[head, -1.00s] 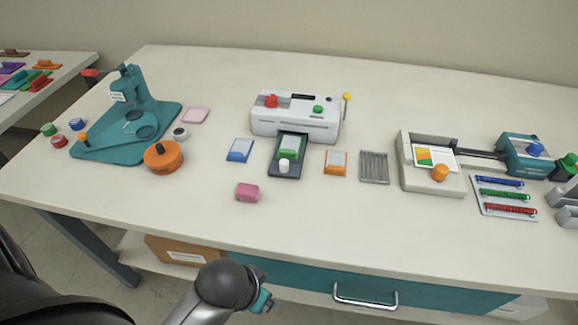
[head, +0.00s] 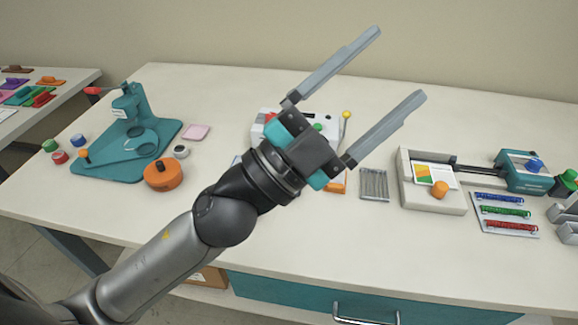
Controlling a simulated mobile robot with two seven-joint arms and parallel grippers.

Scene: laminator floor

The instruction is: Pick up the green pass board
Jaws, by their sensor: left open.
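My left gripper (head: 397,65) is open and empty, raised high over the table with its two long grey fingers pointing up and right. My left arm and gripper body cover the front of the white laminator (head: 331,128) and the tray before it. The green pass board is hidden behind them now; a second ago a green board lay on that dark tray. An orange-edged board (head: 339,184) shows partly at the gripper's lower right. My right gripper is not in view.
A teal punch press (head: 135,110) and an orange round tin (head: 163,175) stand at left. A ribbed grey rack (head: 374,184), a grey-white trimmer (head: 432,200) and a tray of coloured coils (head: 505,215) stand at right. The front table strip at right is clear.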

